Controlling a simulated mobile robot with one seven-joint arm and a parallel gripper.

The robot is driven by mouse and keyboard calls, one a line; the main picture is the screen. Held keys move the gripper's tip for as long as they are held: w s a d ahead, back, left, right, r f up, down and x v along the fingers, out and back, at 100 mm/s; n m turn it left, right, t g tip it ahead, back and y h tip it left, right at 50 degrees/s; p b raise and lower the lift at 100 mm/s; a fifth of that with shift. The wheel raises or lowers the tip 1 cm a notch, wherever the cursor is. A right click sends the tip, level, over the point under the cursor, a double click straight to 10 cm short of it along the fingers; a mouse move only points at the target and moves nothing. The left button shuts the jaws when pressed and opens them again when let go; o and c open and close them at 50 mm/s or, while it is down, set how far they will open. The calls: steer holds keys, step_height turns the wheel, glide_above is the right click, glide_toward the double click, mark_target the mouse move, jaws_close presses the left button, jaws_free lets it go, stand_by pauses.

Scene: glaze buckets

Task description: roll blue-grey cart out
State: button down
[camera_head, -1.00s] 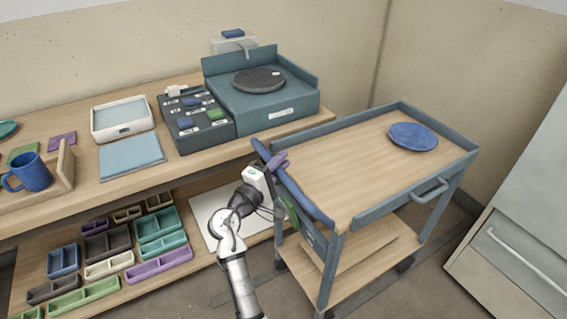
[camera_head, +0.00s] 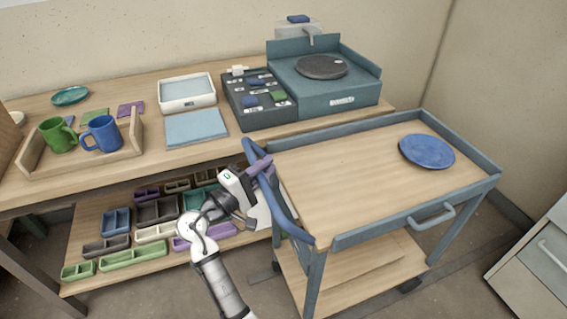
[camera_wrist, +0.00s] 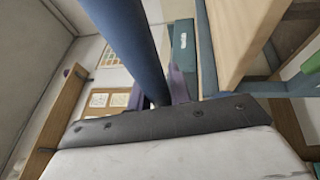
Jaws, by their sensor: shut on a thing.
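The blue-grey cart (camera_head: 345,241) stands at the right in the head view, with a wooden top and a lower wooden shelf. A blue plate (camera_head: 427,151) lies on its top near the far right corner. My gripper (camera_head: 262,169) is at the cart's left end, shut on the blue push handle (camera_head: 287,218). In the wrist view the handle (camera_wrist: 136,45) runs between the purple fingers of my gripper (camera_wrist: 160,93). The cart's wooden top edge (camera_wrist: 246,40) shows to the right there. The cart's wheels are mostly hidden.
A wooden workbench (camera_head: 150,169) runs along the wall, close behind the cart, with mugs, trays and a turntable unit (camera_head: 325,98) on it. Small bins fill its lower shelf. A pale drawer cabinet (camera_head: 540,262) stands at the far right. Some floor shows between cart and cabinet.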

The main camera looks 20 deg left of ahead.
steer(key=shift+s+a, duration=0.65)
steer(key=shift+a, duration=0.2)
steer(key=c, duration=1.3)
jaws_free()
steer(key=b+v, duration=0.2)
steer(key=v, duration=1.1)
steer(key=shift+s+a, duration=0.2)
steer(key=shift+s, duration=0.15)
